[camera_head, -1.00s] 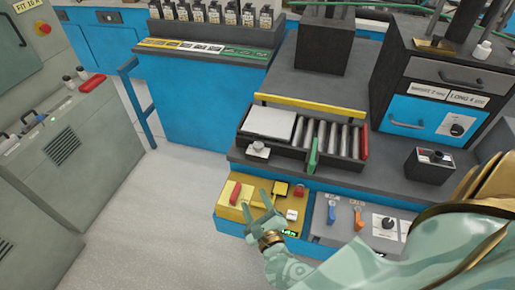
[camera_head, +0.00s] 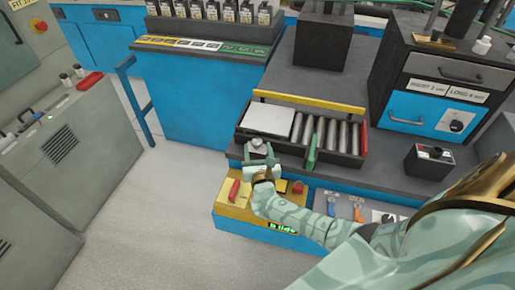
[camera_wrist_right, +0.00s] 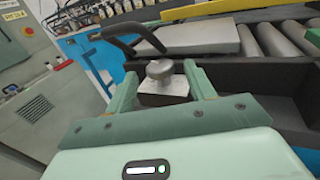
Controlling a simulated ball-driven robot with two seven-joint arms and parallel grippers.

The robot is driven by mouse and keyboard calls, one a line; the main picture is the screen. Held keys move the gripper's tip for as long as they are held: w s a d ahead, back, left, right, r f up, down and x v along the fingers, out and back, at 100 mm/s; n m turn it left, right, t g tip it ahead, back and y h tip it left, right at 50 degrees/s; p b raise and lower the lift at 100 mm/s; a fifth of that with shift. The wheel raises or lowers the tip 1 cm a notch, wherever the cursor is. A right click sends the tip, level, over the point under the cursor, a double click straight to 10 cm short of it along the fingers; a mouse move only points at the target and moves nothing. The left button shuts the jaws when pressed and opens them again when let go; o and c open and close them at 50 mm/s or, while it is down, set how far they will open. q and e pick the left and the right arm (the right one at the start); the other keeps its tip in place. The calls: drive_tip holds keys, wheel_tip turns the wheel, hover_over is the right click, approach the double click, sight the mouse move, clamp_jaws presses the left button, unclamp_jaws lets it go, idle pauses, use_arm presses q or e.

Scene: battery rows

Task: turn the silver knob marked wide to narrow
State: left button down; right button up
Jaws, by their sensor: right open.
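The silver knob (camera_head: 257,143) sits on a small pale block at the front left of the roller tray (camera_head: 290,152). In the right wrist view the knob (camera_wrist_right: 160,70) has a round cap on a short stem. Its wide and narrow marks cannot be read. My right gripper (camera_head: 262,164) is just in front of the knob, over the yellow panel. In the right wrist view its two fingers (camera_wrist_right: 160,78) are spread, one on each side of the knob, with visible gaps. I cannot tell whether the tips reach its depth. My left gripper is not in view.
A green lever (camera_head: 311,152) stands right of the knob. The yellow panel (camera_head: 228,207) below has a red switch (camera_head: 234,190) and a lit green display (camera_head: 283,226). A grey panel with blue and orange switches (camera_head: 358,207) lies to the right. The floor at left is clear.

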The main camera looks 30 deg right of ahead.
drive_tip(key=shift+w+d, duration=0.3)
drive_tip(key=shift+w, duration=0.3)
drive_tip(key=c, duration=0.9)
drive_tip(key=shift+c, duration=0.2)
